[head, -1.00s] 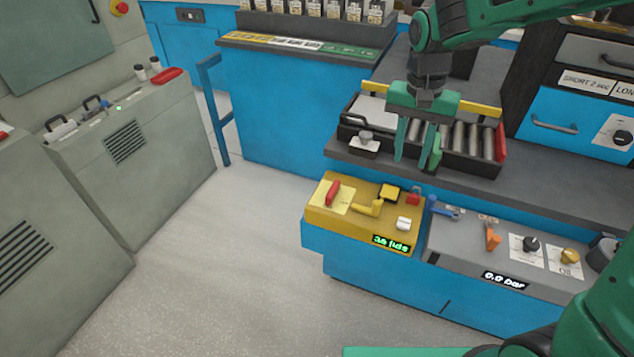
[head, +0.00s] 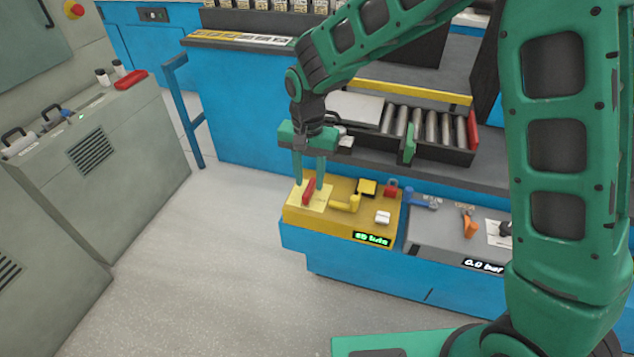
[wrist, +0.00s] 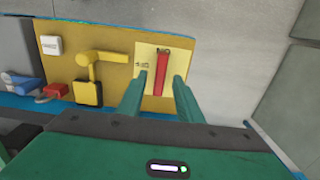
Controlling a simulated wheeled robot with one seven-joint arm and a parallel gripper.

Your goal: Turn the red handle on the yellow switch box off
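The yellow switch box (head: 341,225) stands low on a blue base in the head view; it also shows in the wrist view (wrist: 112,72). Its red handle (head: 309,191) sits on a pale plate at the box's left end. In the wrist view the red handle (wrist: 161,73) lies between my two fingers, with a gap on each side. My gripper (head: 308,181) is open, pointing down at the handle from above. In the wrist view my gripper (wrist: 158,86) shows both green fingertips apart. Whether the fingers reach down beside the handle is hard to tell.
The box also bears a yellow lever (head: 346,203), a white button (head: 383,217) and a small red part (head: 391,187). A grey panel (head: 440,237) with a blue lever and orange handle adjoins it. A roller tray (head: 440,140) stands behind. The floor at left is clear.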

